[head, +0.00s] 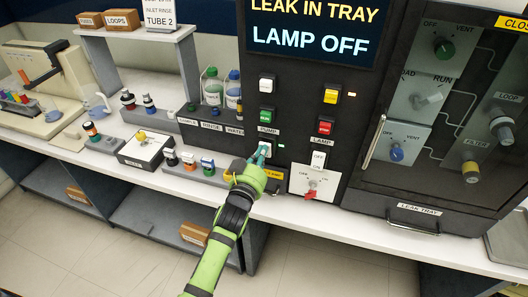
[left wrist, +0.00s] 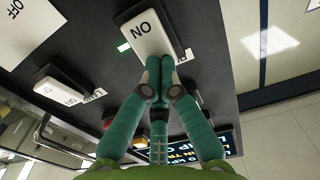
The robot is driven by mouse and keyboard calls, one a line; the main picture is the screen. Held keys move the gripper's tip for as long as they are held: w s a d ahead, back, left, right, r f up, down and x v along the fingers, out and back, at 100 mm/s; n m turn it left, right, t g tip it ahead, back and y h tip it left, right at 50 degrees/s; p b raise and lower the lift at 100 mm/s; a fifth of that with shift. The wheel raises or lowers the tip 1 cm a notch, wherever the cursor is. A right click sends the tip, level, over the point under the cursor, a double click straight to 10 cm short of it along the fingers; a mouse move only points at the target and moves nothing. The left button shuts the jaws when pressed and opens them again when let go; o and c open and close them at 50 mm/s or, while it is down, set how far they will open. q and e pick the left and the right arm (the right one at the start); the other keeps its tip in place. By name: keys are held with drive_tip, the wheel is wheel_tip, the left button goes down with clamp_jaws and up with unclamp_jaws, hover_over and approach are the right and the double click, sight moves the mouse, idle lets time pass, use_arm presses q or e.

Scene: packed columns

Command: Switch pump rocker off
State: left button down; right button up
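The pump rocker (left wrist: 146,34) is a white switch on the dark panel, with the word ON readable in the left wrist view. A small green light (left wrist: 124,47) shows beside it. In the head view my left gripper (head: 263,153) is at the rocker under the PUMP label (head: 268,131) and covers most of it. In the left wrist view the teal fingers (left wrist: 160,68) are closed together, with nothing seen between them. Their tips are at the rocker's end away from the word ON; whether they touch it is unclear. My right gripper is not in view.
The lamp rocker (head: 318,159) is right of the pump, above a red-handled knob (head: 310,193). Green (head: 266,114) and red (head: 325,126) buttons sit above. A display (head: 315,35) reads LEAK IN TRAY, LAMP OFF. Bottles (head: 212,88) and small blocks crowd the counter left.

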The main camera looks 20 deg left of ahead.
use_arm(q)
drive_tip(key=shift+w, duration=0.2)
drive_tip(key=s+p, duration=0.3)
drive_tip(key=s, duration=0.4)
idle(0.6)
drive_tip(key=shift+a, duration=0.1)
